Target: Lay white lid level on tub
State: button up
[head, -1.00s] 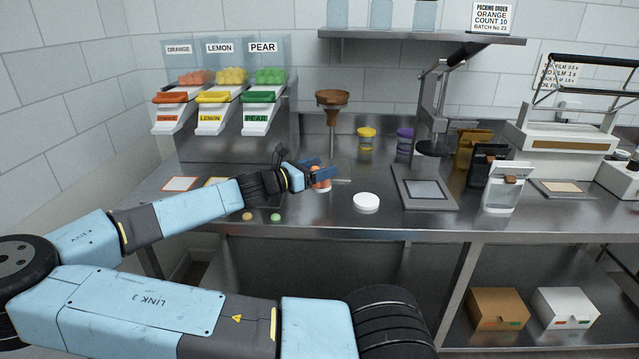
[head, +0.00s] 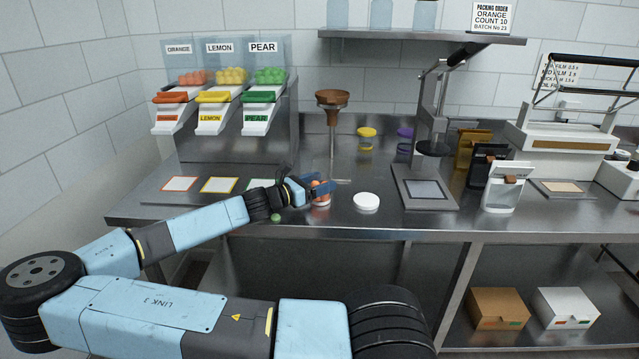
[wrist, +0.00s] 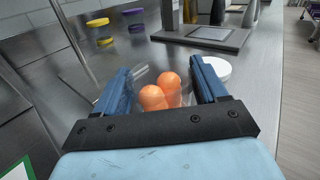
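The clear tub (head: 321,203) holds orange gummies and stands upright near the counter's front, left of the lid. In the wrist view the tub (wrist: 176,99) shows between my two blue fingers, with orange balls visible in its open top. My gripper (head: 319,189) is shut on the tub, one finger on each side; the exact contact is hard to see. The round white lid (head: 366,202) lies flat on the counter a short way right of the tub. In the wrist view the lid (wrist: 217,68) is partly hidden behind the right finger.
A brown funnel on a stand (head: 332,100) rises behind the tub. A press with a grey base plate (head: 425,195) stands right of the lid. Yellow (head: 366,140) and purple-lidded (head: 405,141) containers sit farther back. A green gummy (head: 276,217) lies near the front edge.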

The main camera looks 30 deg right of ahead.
jog(key=o, duration=0.4)
jog(key=a, duration=0.8)
jog(key=s+a, duration=0.1)
jog(key=a, duration=0.3)
